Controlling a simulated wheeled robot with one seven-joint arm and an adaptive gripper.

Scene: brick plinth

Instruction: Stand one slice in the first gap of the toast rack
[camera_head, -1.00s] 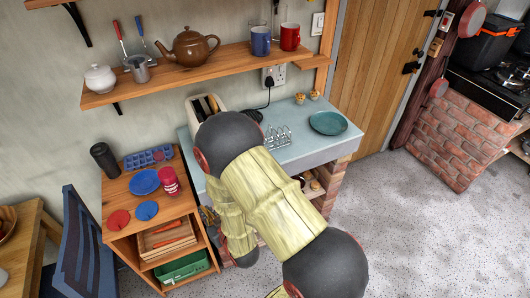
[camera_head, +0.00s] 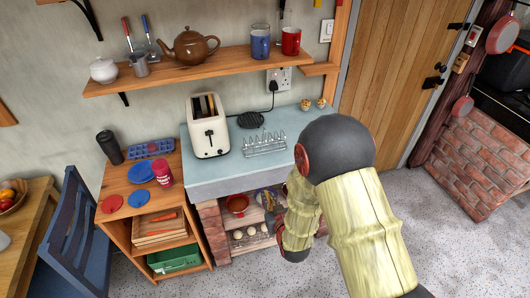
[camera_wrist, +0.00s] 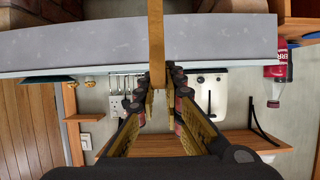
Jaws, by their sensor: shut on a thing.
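My gripper (camera_wrist: 158,100) shows in the wrist view, its two fingers closed on a slice of bread (camera_wrist: 155,35). The slice is seen edge-on as a tan strip running away between the fingertips. The cream toaster (camera_head: 207,135) stands left of the rack, with brown bread showing in a slot.
A black round trivet (camera_head: 250,120) lies behind the rack. Two egg cups (camera_head: 307,104) stand at the back right. A teal plate (camera_wrist: 52,79) is on the counter in the wrist view. A wooden shelf (camera_head: 190,70) with mugs and a teapot hangs above.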

